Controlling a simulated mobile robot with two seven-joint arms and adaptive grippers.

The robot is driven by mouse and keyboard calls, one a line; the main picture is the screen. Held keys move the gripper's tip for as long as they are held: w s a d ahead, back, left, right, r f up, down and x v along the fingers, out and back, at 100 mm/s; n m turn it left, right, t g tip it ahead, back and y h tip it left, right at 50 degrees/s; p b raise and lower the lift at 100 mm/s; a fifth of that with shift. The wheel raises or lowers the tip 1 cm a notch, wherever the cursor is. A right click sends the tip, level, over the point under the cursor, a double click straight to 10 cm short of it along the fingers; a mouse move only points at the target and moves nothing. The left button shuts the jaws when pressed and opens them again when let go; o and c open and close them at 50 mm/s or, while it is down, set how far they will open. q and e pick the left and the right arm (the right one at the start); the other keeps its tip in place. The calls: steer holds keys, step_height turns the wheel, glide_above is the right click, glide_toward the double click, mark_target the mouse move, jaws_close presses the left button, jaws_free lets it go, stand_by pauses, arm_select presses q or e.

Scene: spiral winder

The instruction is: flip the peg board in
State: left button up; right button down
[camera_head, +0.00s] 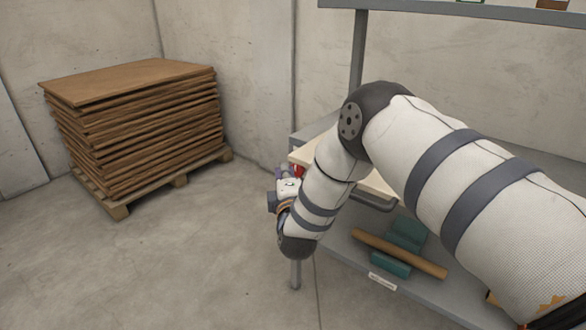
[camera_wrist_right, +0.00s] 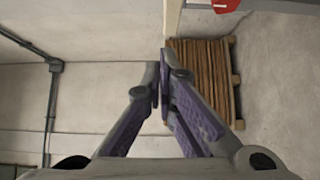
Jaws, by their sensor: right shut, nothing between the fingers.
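My right arm crosses the right side of the head view and bends down at the elbow in front of a grey workbench. My right gripper is shut and empty in the right wrist view (camera_wrist_right: 165,88), its fingertips together in the air. In the head view its fingers are not clear. A pale board (camera_head: 377,185) lies on the bench behind my forearm, with a grey handle below its edge. I cannot tell whether it is the peg board, as my arm hides most of it. My left gripper is not in view.
A stack of brown sheets (camera_head: 140,115) stands on a wooden pallet (camera_head: 118,211) at the left. A lower shelf (camera_head: 345,252) carries a brown tube (camera_head: 400,254) on teal supports (camera_head: 408,233). The floor between pallet and bench is clear.

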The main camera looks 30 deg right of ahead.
steer(key=shift+w+d, duration=0.3)
steer(key=shift+d, duration=0.6)
steer(key=shift+w+d, duration=0.3)
steer(key=shift+d, duration=0.55)
steer(key=w+d+b, duration=0.1)
steer(key=w+d, duration=0.1)
steer(key=d, duration=0.2)
steer(key=w+d+b, duration=0.1)
steer(key=d, duration=0.4)
steer(key=w+d+b, duration=0.2)
steer(key=d, duration=0.2)
steer(key=shift+w+d+f, duration=0.2)
steer(key=shift+w+d, duration=0.1)
steer(key=shift+d, duration=0.05)
steer(key=shift+w+d+r, duration=0.1)
steer(key=shift+d+r, duration=0.05)
steer(key=shift+d, duration=0.2)
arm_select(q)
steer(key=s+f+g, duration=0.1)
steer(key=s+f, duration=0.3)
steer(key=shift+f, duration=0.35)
arm_select(e)
steer(key=shift+r, duration=0.15)
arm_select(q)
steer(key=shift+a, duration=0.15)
arm_select(e)
steer(key=shift+a, duration=0.1)
